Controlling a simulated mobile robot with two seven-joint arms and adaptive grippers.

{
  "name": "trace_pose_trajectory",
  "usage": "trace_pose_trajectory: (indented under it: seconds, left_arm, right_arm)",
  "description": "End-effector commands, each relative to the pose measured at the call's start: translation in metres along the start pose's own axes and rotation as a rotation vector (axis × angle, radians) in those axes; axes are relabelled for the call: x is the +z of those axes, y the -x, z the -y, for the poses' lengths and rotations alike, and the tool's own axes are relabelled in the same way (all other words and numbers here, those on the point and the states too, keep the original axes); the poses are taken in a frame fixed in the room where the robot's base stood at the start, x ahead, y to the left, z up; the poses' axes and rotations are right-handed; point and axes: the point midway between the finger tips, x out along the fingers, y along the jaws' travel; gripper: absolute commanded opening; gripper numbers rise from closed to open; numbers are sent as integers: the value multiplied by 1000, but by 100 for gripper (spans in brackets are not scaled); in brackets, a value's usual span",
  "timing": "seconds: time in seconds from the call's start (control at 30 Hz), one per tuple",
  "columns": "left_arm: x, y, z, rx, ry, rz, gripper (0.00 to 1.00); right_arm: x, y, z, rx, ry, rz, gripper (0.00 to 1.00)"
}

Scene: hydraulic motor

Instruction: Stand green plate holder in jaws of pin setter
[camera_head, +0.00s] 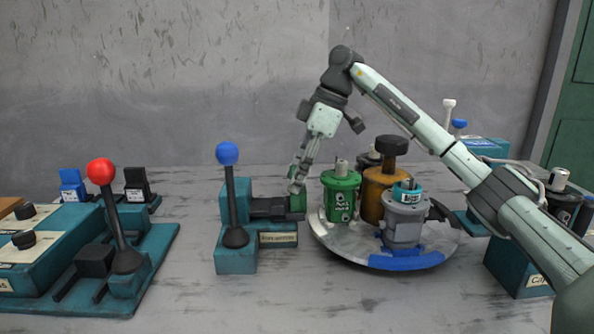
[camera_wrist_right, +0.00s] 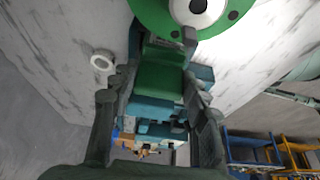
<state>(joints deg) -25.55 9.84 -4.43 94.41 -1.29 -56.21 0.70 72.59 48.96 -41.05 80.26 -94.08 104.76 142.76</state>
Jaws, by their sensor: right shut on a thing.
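The green plate holder (camera_head: 297,201) is a small green block at the right end of the dark jaws of the pin setter. It also shows in the right wrist view (camera_wrist_right: 158,78) between my fingertips. The teal pin setter (camera_head: 236,262) has a lever with a blue knob. My right gripper (camera_head: 297,185) reaches down from above, shut on the green plate holder. Its fingers also show in the right wrist view (camera_wrist_right: 158,95). Whether the holder sits inside the jaws or only beside them, I cannot tell. My left gripper is not in view.
Close to the right, a round turntable (camera_head: 330,240) bears a green motor (camera_head: 341,205), an orange one (camera_head: 373,200) and a grey one (camera_head: 404,222). At left stands a teal station with a red-knobbed lever (camera_head: 101,172), with blue (camera_head: 72,183) and black (camera_head: 137,180) holders behind. The front table is clear.

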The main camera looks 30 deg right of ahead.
Motion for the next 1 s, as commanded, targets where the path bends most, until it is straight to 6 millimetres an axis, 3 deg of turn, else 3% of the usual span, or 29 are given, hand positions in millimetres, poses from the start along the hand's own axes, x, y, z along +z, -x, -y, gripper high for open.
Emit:
trace_pose_trajectory:
  seconds: [0.3,0.33,0.53,0.83,1.0]
  left_arm:
    - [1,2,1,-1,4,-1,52]
    - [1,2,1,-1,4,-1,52]
    - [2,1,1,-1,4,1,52]
    - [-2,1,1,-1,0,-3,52]
    - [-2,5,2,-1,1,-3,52]
  right_arm:
    - [0,-1,0,0,0,0,16]
    - [0,-1,0,0,0,0,47]
    - [0,-1,0,0,0,0,70]
    - [0,0,0,0,0,0,70]
    - [-4,11,0,1,0,0,70]
